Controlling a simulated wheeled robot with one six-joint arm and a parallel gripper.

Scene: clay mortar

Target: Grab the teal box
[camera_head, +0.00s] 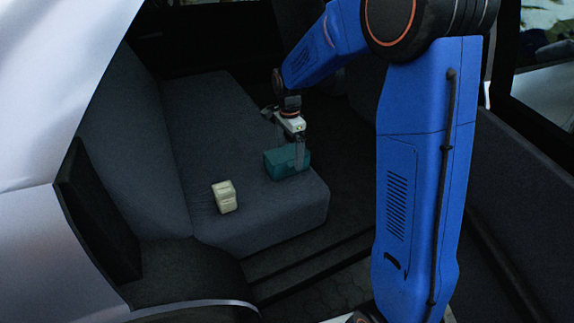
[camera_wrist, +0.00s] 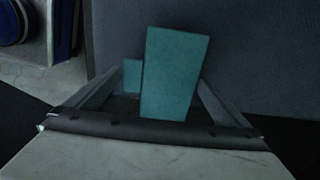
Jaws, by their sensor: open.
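The teal box (camera_head: 278,165) sits on the dark grey seat (camera_head: 245,225), near its right edge. In the wrist view the teal box (camera_wrist: 174,72) stands between the two fingers, with a lower teal part at its left. My gripper (camera_head: 299,163) is at the box from above, and its fingers reach down beside it. In the wrist view my gripper (camera_wrist: 150,90) is open, with one finger on each side of the box. I cannot tell whether either finger touches it.
A cream box (camera_head: 225,197) stands on the seat to the left of the teal box. The seat back (camera_head: 135,140) rises at the left. The dark floor lies right of the seat. The car's pale body frames the opening at the left.

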